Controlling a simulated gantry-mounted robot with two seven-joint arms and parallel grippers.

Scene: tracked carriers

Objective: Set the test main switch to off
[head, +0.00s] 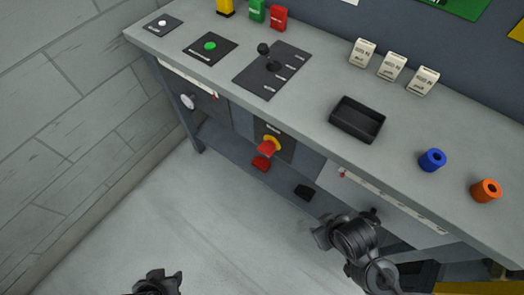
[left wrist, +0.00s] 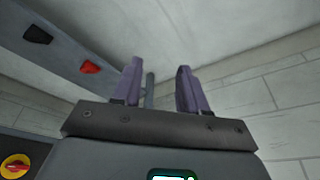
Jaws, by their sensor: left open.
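A red-handled switch on a yellow disc (head: 268,147), likely the main switch, sits on a dark panel on the bench's front. Its label is too small to read, and I cannot tell its setting. It also shows at the lower left of the left wrist view (left wrist: 16,166), with the red handle across the disc. My left gripper (head: 160,281) is at the bottom edge of the head view, well apart from the switch. Its two fingers stand apart and empty in the left wrist view (left wrist: 158,88). My right gripper (head: 346,230) is right of and below the switch; its finger opening is unclear.
A red block (head: 261,164) and a black block (head: 305,192) lie on the lower shelf. A white knob (head: 188,101) is on the bench front at left. A lever plate (head: 262,80) and black tray (head: 345,127) are on top. The floor before the bench is clear.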

